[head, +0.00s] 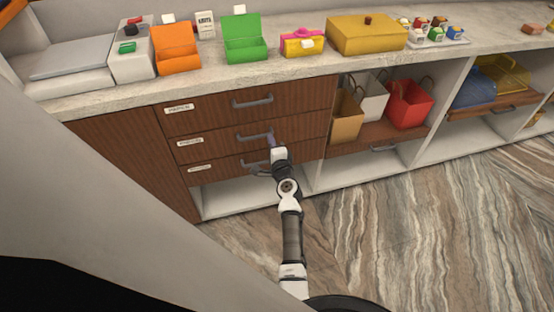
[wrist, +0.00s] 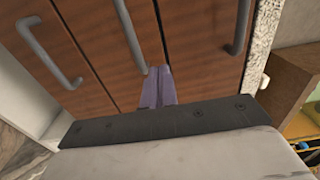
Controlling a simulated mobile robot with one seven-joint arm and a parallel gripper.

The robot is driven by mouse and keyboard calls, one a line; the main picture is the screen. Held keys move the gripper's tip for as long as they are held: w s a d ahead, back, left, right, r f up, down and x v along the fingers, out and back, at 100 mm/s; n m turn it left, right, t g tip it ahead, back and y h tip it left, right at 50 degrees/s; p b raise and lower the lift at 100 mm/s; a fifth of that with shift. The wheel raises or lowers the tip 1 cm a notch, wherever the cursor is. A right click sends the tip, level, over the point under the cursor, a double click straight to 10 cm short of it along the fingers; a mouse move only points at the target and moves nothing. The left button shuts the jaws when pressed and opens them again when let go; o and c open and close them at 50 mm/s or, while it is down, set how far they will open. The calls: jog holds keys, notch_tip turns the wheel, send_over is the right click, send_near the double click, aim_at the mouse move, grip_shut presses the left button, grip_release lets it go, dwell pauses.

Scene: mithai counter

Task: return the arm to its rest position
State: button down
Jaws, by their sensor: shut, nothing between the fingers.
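My arm reaches out to the wooden drawer fronts under the counter. My gripper (head: 271,138) has pale purple fingers, and in the wrist view the fingers (wrist: 158,72) are pressed together with nothing between them. The fingertips are close to the lower end of the middle drawer's grey handle (wrist: 133,40). I cannot tell whether they touch it. In the head view my wrist hides part of the bottom drawer's handle (head: 254,169).
Three drawers show labels, and all look closed. The top drawer's handle (head: 253,102) is right above my gripper. An orange box (head: 177,57), a green box (head: 245,48) and a yellow box (head: 366,37) stand on the counter (head: 290,70). The floor (head: 420,220) at right is clear.

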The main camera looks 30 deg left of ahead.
jog(key=v, duration=0.6)
jog(key=shift+s+d, duration=0.15)
jog(key=shift+d, duration=0.1)
